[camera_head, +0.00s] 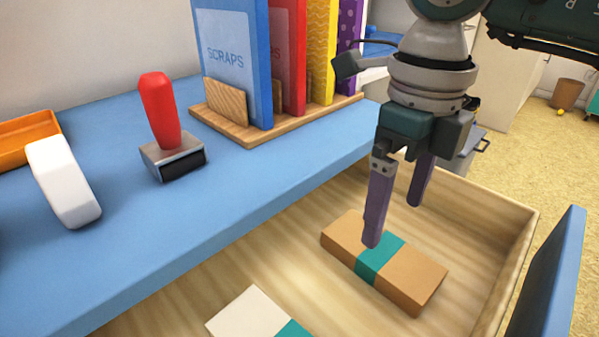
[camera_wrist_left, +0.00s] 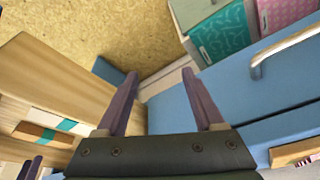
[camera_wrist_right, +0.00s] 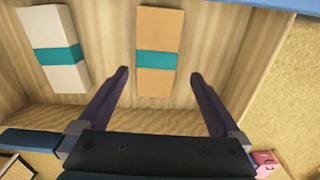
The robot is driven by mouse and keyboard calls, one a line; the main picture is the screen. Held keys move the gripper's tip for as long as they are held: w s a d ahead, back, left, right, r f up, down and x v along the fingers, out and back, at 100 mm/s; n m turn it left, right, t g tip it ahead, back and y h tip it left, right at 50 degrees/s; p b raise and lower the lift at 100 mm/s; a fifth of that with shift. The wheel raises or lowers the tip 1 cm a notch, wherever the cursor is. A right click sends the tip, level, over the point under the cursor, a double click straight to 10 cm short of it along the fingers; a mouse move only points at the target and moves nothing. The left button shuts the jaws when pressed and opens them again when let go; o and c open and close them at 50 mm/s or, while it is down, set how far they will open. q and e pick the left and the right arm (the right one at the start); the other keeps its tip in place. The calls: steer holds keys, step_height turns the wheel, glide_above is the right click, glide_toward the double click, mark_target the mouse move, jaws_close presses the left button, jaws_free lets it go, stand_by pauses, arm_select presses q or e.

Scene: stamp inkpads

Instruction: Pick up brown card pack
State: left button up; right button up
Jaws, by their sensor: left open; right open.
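The brown card pack (camera_head: 413,279) with a teal band lies flat in the open wooden drawer. In the right wrist view, the brown card pack (camera_wrist_right: 160,28) is ahead of the fingertips and between their lines. My right gripper (camera_head: 395,222) is open and empty above the pack, with one finger in front of it in the head view. It also shows in the right wrist view (camera_wrist_right: 159,75). My left gripper (camera_wrist_left: 160,75) is open and empty outside the drawer. In the left wrist view, the brown card pack (camera_wrist_left: 33,131) is small, at the left.
A white pack (camera_head: 248,309) with a teal band lies in the drawer (camera_head: 490,205) beside the brown one. On the blue desk (camera_head: 240,185) stand a red-handled stamp (camera_head: 160,110), a white object (camera_head: 62,180) and binders (camera_head: 230,60) in a wooden rack.

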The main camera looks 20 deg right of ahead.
mark_target(383, 250)
steer(key=f, duration=0.2)
steer(key=f+b, duration=0.1)
steer(key=f, duration=0.2)
steer(key=f+b, duration=0.1)
steer(key=f, duration=0.1)
steer(key=shift+a+f, duration=0.15)
steer(key=shift+a, duration=0.15)
steer(key=c, duration=1.4)
